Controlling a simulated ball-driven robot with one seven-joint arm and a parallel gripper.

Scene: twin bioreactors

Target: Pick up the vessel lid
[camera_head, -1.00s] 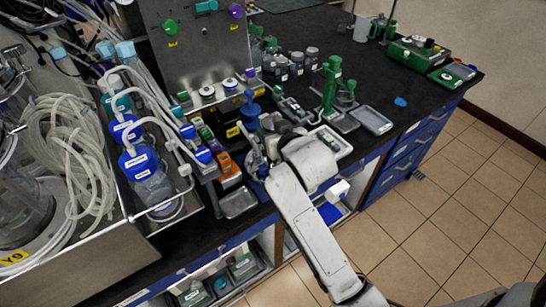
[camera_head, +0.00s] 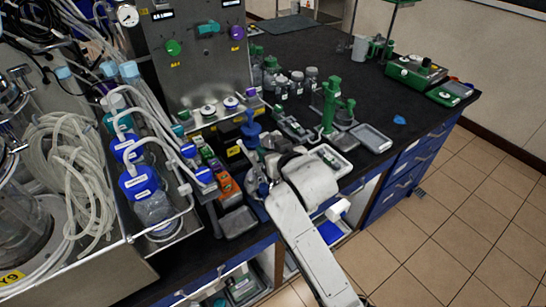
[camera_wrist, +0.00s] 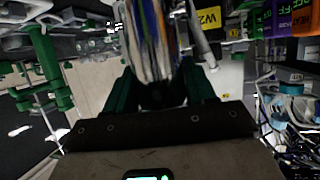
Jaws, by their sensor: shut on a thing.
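My gripper (camera_wrist: 160,92) shows in the wrist view as two dark green fingers. They are shut on a shiny, streaked thing (camera_wrist: 151,40) that stands upright between them and runs out of the top of the view. I see it close up and cannot tell for certain whether it is the vessel lid. In the head view my white arm reaches over the front edge of the black bench (camera_head: 325,55). There the wrist largely hides the fingers and what they hold. A blue stalked part (camera_head: 250,127) stands just behind the wrist.
A steel tray (camera_head: 163,240) with blue-capped bottles and coiled tubing is at left. A small grey tray (camera_head: 238,222) lies left of my wrist. Green stands (camera_head: 330,105) and a grey tray (camera_head: 372,138) are at right.

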